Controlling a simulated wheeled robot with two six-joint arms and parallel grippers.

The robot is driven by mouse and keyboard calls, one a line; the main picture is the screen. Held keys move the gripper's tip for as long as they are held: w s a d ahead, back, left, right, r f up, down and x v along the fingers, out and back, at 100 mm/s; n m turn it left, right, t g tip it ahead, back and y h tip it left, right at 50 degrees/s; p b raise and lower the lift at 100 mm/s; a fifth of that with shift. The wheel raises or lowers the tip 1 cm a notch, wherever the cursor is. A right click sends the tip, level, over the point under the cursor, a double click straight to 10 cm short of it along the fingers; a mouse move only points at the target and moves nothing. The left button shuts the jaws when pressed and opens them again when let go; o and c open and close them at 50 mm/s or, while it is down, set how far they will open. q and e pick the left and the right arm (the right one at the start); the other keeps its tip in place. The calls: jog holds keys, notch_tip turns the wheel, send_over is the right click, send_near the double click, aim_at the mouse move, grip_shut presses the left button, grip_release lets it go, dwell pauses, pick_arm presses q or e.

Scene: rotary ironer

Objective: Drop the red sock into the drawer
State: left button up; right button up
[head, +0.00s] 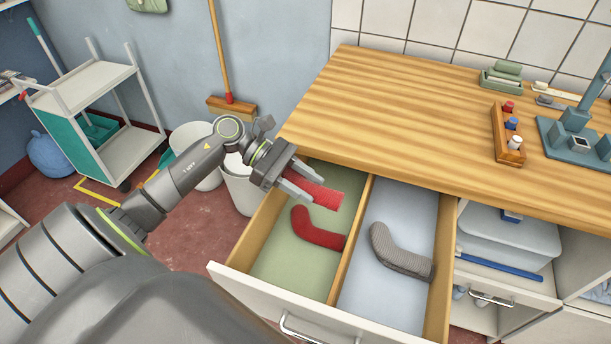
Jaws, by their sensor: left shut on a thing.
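My left gripper (296,184) is shut on a red sock (322,194) and holds it above the back of the open drawer's left compartment. The drawer (357,240) is split by a wooden divider. Its left compartment has a green floor (283,259), where another red sock (318,230) lies bent. Its right compartment has a pale blue-grey floor (385,297), where a grey sock (398,252) lies. Part of the held sock is hidden by the gripper fingers. My right gripper is not in view.
A wooden worktop (410,115) lies behind the drawer, with a wooden rack of small bottles (508,135) on it. White bins (240,185) stand left of the drawer. A white trolley (95,105) and a broom (228,100) are farther back.

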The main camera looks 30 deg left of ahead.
pick_arm(q)
jog(key=shift+f, duration=1.15)
jog(key=o, duration=1)
jog(key=shift+o, duration=0.2)
jog(key=shift+a, duration=0.1)
jog(key=shift+s+a+r+b, duration=0.1)
jog(key=shift+a+r+b, duration=0.1)
jog(key=shift+a+b, duration=0.35)
jog(key=b+v, duration=0.2)
jog(key=v, duration=1.4)
jog(key=shift+r+b, duration=0.15)
jog(key=shift+b, duration=0.15)
